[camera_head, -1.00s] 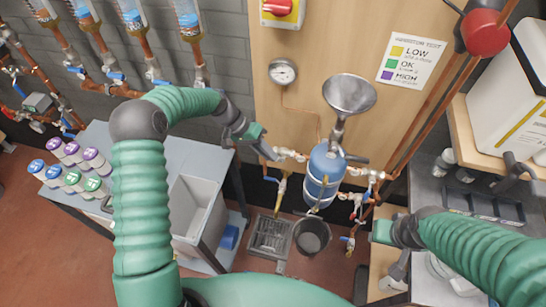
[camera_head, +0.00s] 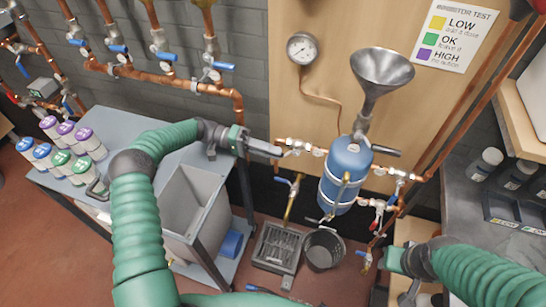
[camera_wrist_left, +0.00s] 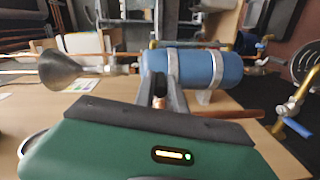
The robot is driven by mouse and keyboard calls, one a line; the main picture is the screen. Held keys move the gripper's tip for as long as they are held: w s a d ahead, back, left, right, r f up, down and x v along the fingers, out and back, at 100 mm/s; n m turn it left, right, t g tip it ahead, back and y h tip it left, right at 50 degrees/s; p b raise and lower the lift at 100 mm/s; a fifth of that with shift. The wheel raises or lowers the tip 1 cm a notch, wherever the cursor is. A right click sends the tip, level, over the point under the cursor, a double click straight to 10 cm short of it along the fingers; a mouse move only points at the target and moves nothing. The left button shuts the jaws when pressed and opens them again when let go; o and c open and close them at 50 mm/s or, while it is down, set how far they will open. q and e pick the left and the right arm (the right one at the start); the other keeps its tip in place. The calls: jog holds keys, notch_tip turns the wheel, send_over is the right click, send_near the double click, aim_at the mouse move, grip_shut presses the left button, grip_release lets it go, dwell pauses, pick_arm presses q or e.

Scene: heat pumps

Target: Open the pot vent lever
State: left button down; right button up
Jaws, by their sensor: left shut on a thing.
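The blue pot (camera_head: 345,178) hangs upright before the wooden board, with a grey funnel (camera_head: 382,75) above it. It also shows in the left wrist view (camera_wrist_left: 208,68), lying sideways there. A dark handle (camera_head: 384,151) sticks out right of the pot's top; I cannot tell whether it is the vent lever. My left gripper (camera_head: 270,151) is left of the pot, at the outer end of the left valve fitting (camera_head: 302,147). In the wrist view its fingers (camera_wrist_left: 161,92) are shut on a small copper-coloured part. My right gripper (camera_head: 394,259) is lower right, its jaws unclear.
A gauge (camera_head: 302,48) is on the board. A dark bucket (camera_head: 324,250) and floor drain (camera_head: 277,248) are below the pot. A grey table (camera_head: 130,125) with a sink and several capped bottles is at left. Copper pipes run at right beside a shelf (camera_head: 525,112).

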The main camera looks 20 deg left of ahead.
pick_arm(q)
jog(key=shift+f+h+b, duration=0.4)
jog(key=shift+f+b, duration=0.1)
jog(key=shift+b, duration=0.15)
jog(key=c, duration=1.4)
grip_release()
jog(key=shift+a, duration=0.1)
